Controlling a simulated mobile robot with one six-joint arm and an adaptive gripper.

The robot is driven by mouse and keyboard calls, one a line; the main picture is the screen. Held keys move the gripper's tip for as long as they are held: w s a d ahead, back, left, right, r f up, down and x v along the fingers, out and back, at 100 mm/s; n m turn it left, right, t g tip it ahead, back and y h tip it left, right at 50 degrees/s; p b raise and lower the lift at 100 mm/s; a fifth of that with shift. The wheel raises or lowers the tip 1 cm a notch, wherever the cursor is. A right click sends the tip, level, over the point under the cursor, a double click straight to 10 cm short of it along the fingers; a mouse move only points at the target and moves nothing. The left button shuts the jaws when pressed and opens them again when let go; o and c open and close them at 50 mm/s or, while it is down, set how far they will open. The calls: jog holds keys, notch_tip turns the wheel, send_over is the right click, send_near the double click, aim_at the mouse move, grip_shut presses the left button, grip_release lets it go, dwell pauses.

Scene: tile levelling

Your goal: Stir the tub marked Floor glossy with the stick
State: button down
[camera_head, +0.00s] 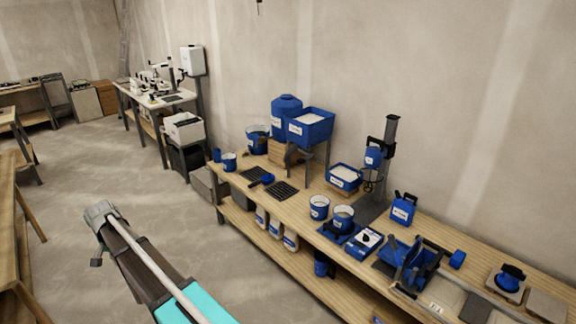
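Two open blue tubs stand side by side near the middle of the long bench: a left tub (319,208) with pale contents and a right tub (343,219). Their labels are too small to read, so I cannot tell which is marked Floor glossy. I cannot make out a stirring stick. Part of my arm reaches in from the bottom at the left, over the floor and apart from the bench. My gripper's fingers do not show.
The bench (537,267) also bears a blue hopper (309,127), a blue bin with pale contents (344,176), a blue jerrycan (403,209) and a dark upright stand (391,135). Bags stand on its lower shelf. Open floor (75,165) lies left of the bench.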

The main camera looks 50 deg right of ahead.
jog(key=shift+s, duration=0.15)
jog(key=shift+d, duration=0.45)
